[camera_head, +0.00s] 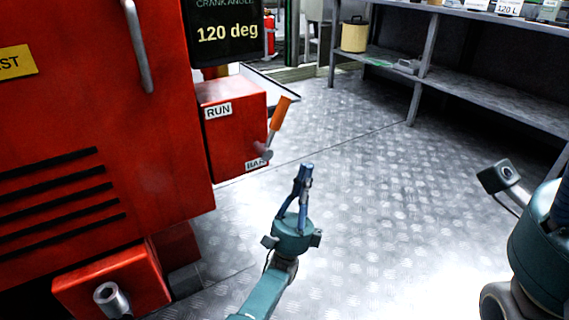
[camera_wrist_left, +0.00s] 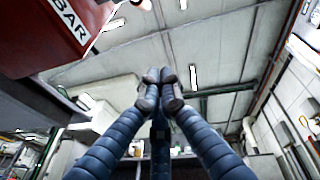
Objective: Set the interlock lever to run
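The interlock lever (camera_head: 280,114) has an orange handle and a grey pivot on the right side of a red box (camera_head: 233,125). Its handle slants up and to the right. The box carries a RUN label (camera_head: 218,111) near its top and a BAR label (camera_head: 256,165) near its bottom. My left gripper (camera_head: 306,168) points up, to the right of and below the lever in the head view, apart from it. In the left wrist view its fingertips (camera_wrist_left: 160,88) meet with nothing seen between them. The BAR label also shows there (camera_wrist_left: 69,18). My right gripper's fingers are out of view.
A large red machine cabinet (camera_head: 90,120) fills the left, with a grey handle (camera_head: 138,45). A dark screen (camera_head: 227,32) above the box reads 120 deg. A grey shelf unit (camera_head: 490,98) stands at the back right. The metal floor (camera_head: 365,180) between is clear.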

